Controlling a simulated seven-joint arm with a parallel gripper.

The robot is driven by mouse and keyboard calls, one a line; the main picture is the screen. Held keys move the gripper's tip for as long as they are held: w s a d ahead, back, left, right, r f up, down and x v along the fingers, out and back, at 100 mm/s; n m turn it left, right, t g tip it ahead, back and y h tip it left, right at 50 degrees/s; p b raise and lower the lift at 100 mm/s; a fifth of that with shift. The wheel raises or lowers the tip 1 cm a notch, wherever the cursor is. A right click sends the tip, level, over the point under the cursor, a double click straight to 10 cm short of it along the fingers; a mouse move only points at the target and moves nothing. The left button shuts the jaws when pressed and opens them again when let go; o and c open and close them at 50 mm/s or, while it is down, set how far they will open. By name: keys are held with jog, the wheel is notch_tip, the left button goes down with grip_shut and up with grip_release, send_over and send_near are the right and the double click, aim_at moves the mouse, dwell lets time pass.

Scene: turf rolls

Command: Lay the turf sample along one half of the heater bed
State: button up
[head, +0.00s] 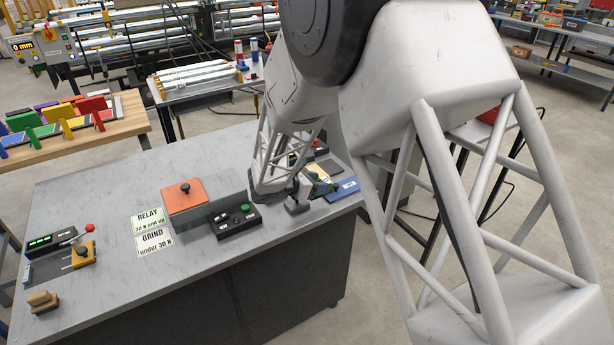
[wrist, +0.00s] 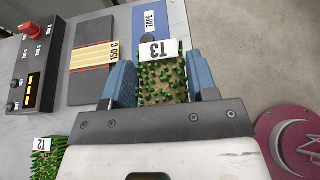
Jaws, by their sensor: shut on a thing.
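My gripper (wrist: 162,84) is shut on the turf sample (wrist: 165,92), a green tufted piece on a brown base with a white T3 label at its far end. Its two blue fingers press its left and right sides. The heater bed (wrist: 90,88), seen in the wrist view, lies left of the gripper. In the head view my gripper (head: 296,196) is at the right end of the grey table, where my arm partly hides the bed and turf.
A control box (wrist: 32,65) with a red knob stands left of the bed. A blue pad (wrist: 148,18) marked TAPE lies beyond the turf. A turf piece labelled T2 (wrist: 48,160) is at lower left. A magenta disc (wrist: 285,135) is at right. Signs (head: 150,228) lie mid-table.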

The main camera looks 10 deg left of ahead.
dwell(0.4)
jog(key=w+a, duration=0.2)
jog(key=w, duration=0.2)
jog(key=w+a+f, duration=0.1)
jog(key=w+a, duration=0.1)
jog(key=w, duration=0.3)
jog(key=w+a, duration=0.3)
jog(key=w, duration=0.2)
jog(key=shift+w+f, duration=0.2)
jog(key=shift+f, duration=0.05)
jog(key=shift+f, duration=1.75)
jog(key=o, duration=1)
jog(key=shift+c, duration=0.2)
